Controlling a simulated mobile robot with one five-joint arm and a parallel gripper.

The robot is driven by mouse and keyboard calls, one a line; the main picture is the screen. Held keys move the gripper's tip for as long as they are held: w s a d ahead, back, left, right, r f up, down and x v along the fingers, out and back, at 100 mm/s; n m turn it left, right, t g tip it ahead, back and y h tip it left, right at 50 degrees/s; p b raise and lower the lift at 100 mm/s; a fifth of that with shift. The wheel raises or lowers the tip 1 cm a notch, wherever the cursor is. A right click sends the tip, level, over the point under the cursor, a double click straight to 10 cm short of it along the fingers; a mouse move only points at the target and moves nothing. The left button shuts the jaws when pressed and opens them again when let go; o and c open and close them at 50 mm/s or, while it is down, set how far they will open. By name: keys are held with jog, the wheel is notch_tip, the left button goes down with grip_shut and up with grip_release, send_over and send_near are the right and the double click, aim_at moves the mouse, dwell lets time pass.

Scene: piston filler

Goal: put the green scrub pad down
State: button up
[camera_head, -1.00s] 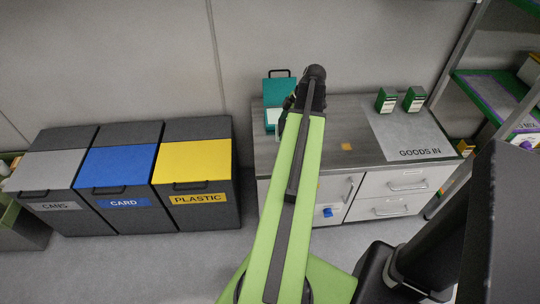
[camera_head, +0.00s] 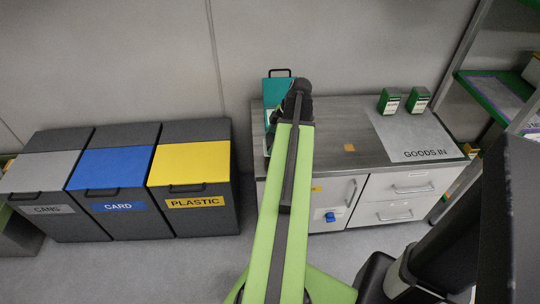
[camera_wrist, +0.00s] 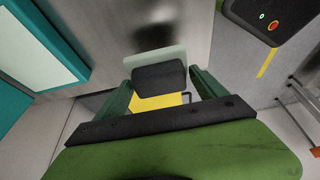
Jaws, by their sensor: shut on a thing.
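My gripper (camera_wrist: 160,84) is shut in the wrist view, with a dark grey block between its two green fingers. A pale green slab (camera_wrist: 152,57), which looks like the green scrub pad, shows along that block's far edge. A yellow patch shows below the block; I cannot tell whether it belongs to the held thing. A dark blurred patch lies on the grey surface beyond. In the head view my arm's end is over the left part of the grey worktop (camera_head: 335,120), beside the teal case (camera_head: 279,89). The arm hides the pad there.
Two green-and-white boxes (camera_head: 389,101) (camera_head: 418,100) stand at the back of the GOODS IN mat (camera_head: 400,135). A small orange square (camera_head: 349,147) lies on the worktop. Bins for cans, card and plastic (camera_head: 188,170) stand left. A shelf rack (camera_head: 495,95) is at right.

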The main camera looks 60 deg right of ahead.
notch_tip(320, 180, down, 4)
jog(key=b, duration=0.4)
jog(key=shift+f, duration=0.25)
jog(key=shift+r, duration=0.25)
jog(key=shift+f, duration=0.2)
jog(key=o, duration=1.1)
jog(key=shift+r, duration=0.1)
